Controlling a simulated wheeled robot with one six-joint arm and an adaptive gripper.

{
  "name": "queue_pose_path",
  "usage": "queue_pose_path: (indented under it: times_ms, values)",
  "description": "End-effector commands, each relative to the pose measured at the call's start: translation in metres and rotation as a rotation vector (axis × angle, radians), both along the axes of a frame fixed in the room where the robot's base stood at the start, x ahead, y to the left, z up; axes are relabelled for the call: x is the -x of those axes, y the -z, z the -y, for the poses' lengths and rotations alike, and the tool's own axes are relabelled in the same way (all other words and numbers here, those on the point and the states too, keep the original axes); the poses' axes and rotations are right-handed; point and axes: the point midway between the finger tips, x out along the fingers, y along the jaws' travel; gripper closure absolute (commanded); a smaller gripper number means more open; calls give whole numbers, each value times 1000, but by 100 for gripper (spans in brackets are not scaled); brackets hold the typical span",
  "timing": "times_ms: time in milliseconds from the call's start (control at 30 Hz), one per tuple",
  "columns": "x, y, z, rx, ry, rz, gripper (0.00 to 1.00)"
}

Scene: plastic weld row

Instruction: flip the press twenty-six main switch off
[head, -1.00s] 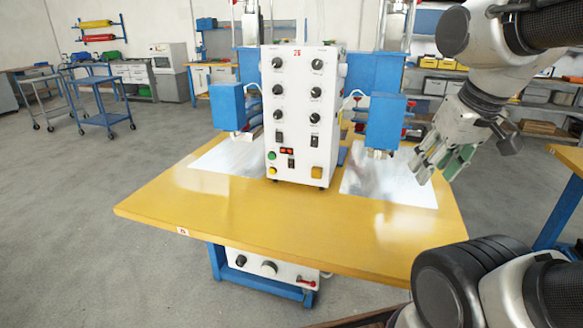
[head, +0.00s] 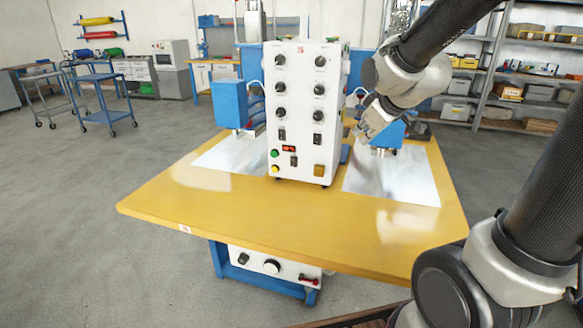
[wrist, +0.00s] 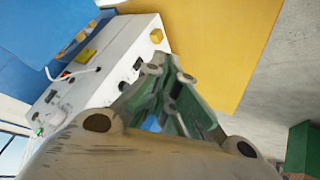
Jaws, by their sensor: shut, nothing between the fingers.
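The white control box (head: 300,165) of press 26 stands upright on the yellow table, its front bearing rows of black knobs and dark switches. A lit red switch (head: 289,149) sits low on that front, beside green and yellow buttons. Another red-handled switch (head: 309,281) is on the white panel under the table. I cannot tell from labels which is the main switch. My gripper (head: 362,132) is shut and empty, just right of the box and partly in front of the right blue press head. In the wrist view, its closed fingers (wrist: 176,80) point toward the box and table.
The yellow table (head: 230,222) has a clear front, with shiny metal plates (head: 390,182) on both sides of the box. A blue press head (head: 232,104) hangs at left. Blue carts (head: 100,100) and shelves stand behind on open grey floor.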

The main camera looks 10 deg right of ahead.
Motion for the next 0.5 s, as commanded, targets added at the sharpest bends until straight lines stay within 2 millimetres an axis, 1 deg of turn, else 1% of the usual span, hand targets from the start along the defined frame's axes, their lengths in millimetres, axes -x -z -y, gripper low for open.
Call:
queue_pose_path:
  times_ms: [33,100,200,300,400,467,500]
  values:
    - [-21,12,-6,30,-45,30,100]
    - [-50,22,-14,78,-108,92,100]
    - [-86,40,-27,150,-192,181,100]
    - [-118,60,-40,228,-271,273,100]
    - [-143,82,-53,310,-341,364,100]
    - [-156,96,-62,361,-380,419,100]
    - [-163,105,-67,395,-406,455,100]
